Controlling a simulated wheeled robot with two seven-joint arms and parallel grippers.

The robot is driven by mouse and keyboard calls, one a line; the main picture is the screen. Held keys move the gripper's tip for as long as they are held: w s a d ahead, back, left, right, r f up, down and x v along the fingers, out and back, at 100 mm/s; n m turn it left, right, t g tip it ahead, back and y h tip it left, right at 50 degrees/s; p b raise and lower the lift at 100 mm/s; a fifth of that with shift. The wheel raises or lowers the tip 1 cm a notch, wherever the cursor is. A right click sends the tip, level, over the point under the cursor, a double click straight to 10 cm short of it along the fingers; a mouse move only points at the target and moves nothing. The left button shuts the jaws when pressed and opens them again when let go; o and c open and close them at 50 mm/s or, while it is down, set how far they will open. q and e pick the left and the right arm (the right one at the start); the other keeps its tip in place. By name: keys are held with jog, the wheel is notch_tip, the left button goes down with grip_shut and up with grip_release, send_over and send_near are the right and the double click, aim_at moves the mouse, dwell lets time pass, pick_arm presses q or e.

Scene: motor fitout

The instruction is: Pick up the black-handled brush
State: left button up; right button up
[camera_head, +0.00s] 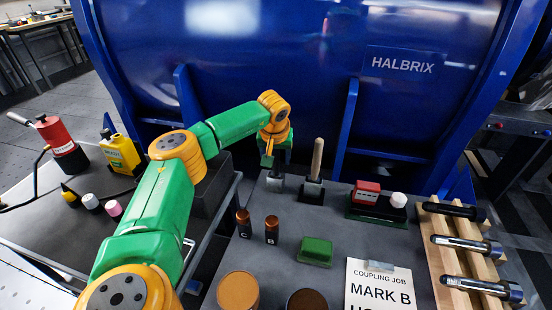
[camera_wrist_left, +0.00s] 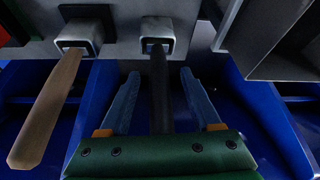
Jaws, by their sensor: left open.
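The black-handled brush (camera_wrist_left: 160,100) stands in a square metal holder (camera_wrist_left: 158,33), seen in the left wrist view. My left gripper (camera_wrist_left: 159,76) is open, with one finger on each side of the black handle and a visible gap on both sides. In the head view my left gripper (camera_head: 270,158) is above the left holder (camera_head: 275,181) at the back of the dark table, and it hides most of the brush. A brush with a wooden handle (camera_head: 317,158) stands in a second holder just to the right. My right gripper is not in view.
The wooden handle (camera_wrist_left: 45,112) is beside my left finger in the wrist view. Two brown bottles (camera_head: 257,227), a green block (camera_head: 315,251) and a red box (camera_head: 366,192) are on the table. A blue machine housing (camera_head: 260,60) rises behind.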

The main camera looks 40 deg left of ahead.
pick_arm(q)
grip_shut()
jog(key=shift+r, duration=0.15)
